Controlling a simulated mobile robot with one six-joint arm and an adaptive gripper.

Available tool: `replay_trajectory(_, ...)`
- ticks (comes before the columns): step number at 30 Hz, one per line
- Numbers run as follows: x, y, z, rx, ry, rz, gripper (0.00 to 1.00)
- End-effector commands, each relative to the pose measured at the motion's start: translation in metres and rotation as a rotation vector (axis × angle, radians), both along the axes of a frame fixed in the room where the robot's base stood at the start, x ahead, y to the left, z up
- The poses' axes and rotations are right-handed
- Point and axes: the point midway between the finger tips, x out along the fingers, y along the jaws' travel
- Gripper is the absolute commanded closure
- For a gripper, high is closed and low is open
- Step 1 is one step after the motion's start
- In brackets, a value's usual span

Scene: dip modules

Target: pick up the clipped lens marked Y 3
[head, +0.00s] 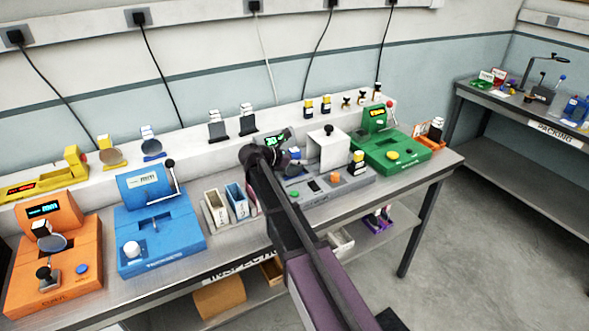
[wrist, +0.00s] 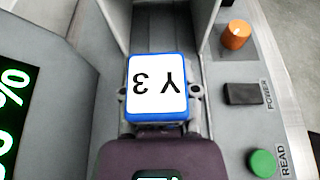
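In the wrist view, a blue clip (wrist: 158,88) with a white top label reading "Y 3", upside down in the picture, sits in the slot of a grey machine. The lens below the clip is hidden. My gripper (wrist: 158,130) is right over the machine, its dark purple body just below the label in the picture. Its fingertips are not clear, so I cannot tell whether they touch the clip. In the head view my gripper (head: 268,156) is at the left part of the grey machine (head: 345,184), and my arm blocks much of that spot.
The grey machine has an orange knob (wrist: 236,34), a black power switch (wrist: 243,94) and a green READ button (wrist: 262,163). A blue machine (head: 160,235) and small bins (head: 216,208) stand left of it, a green machine (head: 395,155) right. Clipped pieces line the back ledge.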

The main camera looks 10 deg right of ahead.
Motion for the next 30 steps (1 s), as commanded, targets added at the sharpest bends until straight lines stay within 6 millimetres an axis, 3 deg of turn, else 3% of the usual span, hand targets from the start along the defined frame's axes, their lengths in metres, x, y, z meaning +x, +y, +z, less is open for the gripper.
replay_trajectory(17, 0.0, 0.0, 0.005, 0.0, 0.0, 0.0, 1.0)
replay_trajectory(30, 0.0, 0.0, 0.038, 0.0, 0.0, 0.001, 1.0)
